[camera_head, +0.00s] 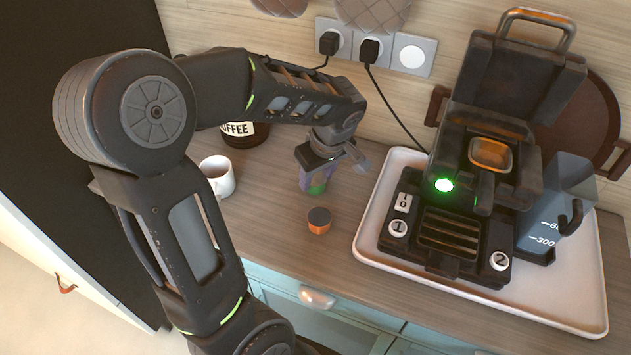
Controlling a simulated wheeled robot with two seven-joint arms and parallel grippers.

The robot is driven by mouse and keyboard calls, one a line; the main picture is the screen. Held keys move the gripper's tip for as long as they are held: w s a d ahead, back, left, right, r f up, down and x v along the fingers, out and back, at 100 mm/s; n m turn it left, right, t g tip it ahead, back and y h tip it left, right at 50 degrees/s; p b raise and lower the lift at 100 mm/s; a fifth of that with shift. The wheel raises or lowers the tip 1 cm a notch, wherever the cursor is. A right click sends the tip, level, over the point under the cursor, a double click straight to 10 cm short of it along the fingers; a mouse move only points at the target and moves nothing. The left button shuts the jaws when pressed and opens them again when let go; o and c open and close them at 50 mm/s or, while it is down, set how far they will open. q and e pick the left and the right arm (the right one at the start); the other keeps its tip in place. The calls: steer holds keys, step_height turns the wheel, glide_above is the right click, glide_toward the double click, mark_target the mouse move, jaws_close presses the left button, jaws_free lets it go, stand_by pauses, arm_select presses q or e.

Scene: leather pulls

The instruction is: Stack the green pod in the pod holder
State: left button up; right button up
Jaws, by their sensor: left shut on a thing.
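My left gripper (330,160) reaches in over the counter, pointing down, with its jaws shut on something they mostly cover. No loose green pod shows elsewhere, so it appears to be the green pod, but its outline is hidden. Right below the jaws stands a small upright purple and green thing (317,182), which looks like the pod holder with coloured contents. The gripper hides its top, and I cannot tell whether the two touch. An orange pod (319,221) with a dark top sits on the counter in front of it. My right gripper is not in view.
A white mug (218,176) and a dark coffee jar (243,133) stand to the left, near my arm. A coffee machine (450,235) with a raised lid and a water tank (549,207) stand on a white tray (372,236) at right. Black plugs (369,50) and a cord are behind.

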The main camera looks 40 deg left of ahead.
mark_target(317, 179)
arm_select(q)
jaws_close()
step_height(317, 179, up, 10)
steer(key=shift+b, duration=0.3)
stand_by(0.3)
stand_by(0.5)
